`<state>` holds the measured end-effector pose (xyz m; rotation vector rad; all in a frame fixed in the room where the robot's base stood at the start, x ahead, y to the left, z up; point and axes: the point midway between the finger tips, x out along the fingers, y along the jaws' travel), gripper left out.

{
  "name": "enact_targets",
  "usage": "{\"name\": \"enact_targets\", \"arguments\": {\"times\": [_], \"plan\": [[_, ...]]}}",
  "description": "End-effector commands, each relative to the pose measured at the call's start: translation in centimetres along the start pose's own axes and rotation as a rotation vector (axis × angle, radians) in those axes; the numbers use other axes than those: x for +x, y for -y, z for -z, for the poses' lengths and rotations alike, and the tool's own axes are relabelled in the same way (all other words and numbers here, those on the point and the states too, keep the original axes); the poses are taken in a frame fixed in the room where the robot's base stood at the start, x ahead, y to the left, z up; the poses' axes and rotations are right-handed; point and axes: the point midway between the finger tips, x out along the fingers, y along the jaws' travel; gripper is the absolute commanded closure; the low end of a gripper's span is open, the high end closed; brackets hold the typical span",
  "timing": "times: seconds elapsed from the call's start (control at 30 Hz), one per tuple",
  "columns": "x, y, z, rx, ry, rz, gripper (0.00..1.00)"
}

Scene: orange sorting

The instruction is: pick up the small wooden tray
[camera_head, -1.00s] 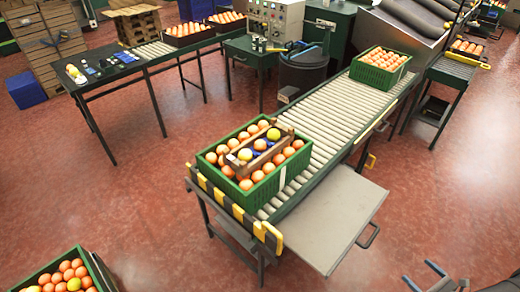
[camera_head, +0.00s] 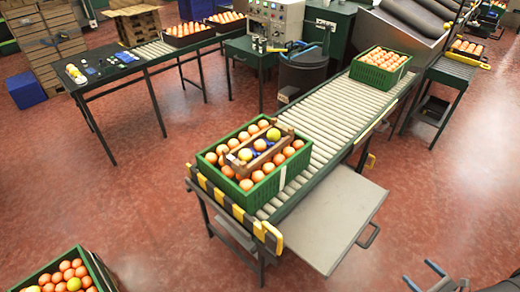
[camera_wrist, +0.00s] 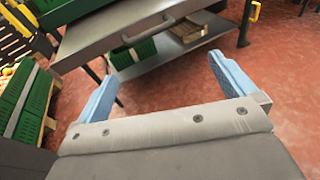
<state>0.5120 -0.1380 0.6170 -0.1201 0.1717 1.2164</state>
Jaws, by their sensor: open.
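A small wooden tray (camera_head: 264,159) lies tilted among the oranges in a green crate (camera_head: 221,187) at the near end of the roller conveyor. Yellow and orange fruit and something blue show in or around it; the fruit hides part of its base. My gripper (camera_head: 423,275) is at the bottom right of the head view, well apart from the crate. In the wrist view my gripper (camera_wrist: 165,86) has its two blue fingers wide apart with nothing between them. A brown wooden box-like thing (camera_wrist: 187,30) rests on a low shelf ahead; I cannot tell whether it is another tray.
A grey side table (camera_head: 335,215) with a handle juts out between my gripper and the crate. Another green crate (camera_head: 367,74) stands farther along the conveyor (camera_head: 330,125). A third crate (camera_head: 98,272) of oranges is at the bottom left. Red floor is clear around my gripper.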

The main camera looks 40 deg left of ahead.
Motion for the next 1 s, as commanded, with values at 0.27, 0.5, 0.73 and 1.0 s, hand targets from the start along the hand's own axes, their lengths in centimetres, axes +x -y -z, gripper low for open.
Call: {"name": "enact_targets", "arguments": {"times": [0.27, 0.5, 0.73, 1.0], "plan": [[0.0, 0.0, 0.0, 0.0, 0.0, 0.0, 0.53], [0.0, 0.0, 0.0, 0.0, 0.0, 0.0, 0.8], [0.5, 0.1, -0.3, -0.025, -0.006, -0.017, 0.8], [8.2, 0.3, -5.1, -0.492, -0.071, -0.34, 0.8]]}}
